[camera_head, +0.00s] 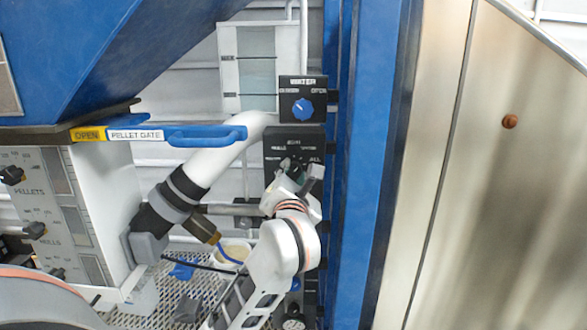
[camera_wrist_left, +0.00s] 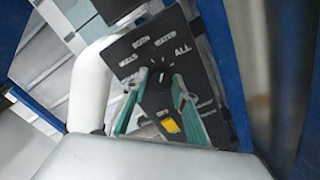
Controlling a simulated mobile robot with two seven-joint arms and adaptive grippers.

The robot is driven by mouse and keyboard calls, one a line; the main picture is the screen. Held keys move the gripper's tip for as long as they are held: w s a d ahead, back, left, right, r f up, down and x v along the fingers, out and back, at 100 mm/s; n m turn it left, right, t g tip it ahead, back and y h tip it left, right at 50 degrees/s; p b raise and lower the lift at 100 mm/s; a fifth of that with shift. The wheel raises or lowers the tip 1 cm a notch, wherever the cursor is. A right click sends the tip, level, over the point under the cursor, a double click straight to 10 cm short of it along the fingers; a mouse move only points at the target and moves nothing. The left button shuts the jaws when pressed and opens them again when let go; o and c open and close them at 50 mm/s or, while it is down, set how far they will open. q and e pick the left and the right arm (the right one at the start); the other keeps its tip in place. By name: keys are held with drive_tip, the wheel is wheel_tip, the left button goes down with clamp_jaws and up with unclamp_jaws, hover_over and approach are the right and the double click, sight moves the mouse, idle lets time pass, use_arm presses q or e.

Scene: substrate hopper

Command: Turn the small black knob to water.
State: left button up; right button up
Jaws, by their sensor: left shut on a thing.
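The small black knob (camera_wrist_left: 158,92) sits on a black selector panel (camera_wrist_left: 203,82) in the left wrist view. White words around it include BOTH, WATER and ALL. My left gripper (camera_wrist_left: 156,98) has its green-edged fingers on either side of the knob and is shut on it. A pale mark shows just above the knob, on the side of BOTH and WATER; its exact setting is hard to tell. In the head view the panel (camera_head: 282,142) is partly behind my left gripper (camera_head: 298,172), which covers the knob. My right gripper is not in view.
Above the panel is a box with a blue knob (camera_head: 302,107), labelled WATER. A blue pellet gate handle (camera_head: 205,134) and a white pipe (camera_head: 222,160) lie to the left. A blue post (camera_head: 362,150) stands close on the right. An orange button (camera_wrist_left: 169,125) is below the knob.

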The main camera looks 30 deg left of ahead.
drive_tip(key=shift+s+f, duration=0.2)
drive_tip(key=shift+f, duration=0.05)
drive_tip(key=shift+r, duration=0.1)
use_arm(q)
drive_tip(key=o, duration=1.1)
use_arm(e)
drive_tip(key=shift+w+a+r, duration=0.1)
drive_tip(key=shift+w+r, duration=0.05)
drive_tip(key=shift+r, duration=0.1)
use_arm(q)
drive_tip(key=v, duration=0.7)
drive_tip(key=shift+s+d, duration=0.2)
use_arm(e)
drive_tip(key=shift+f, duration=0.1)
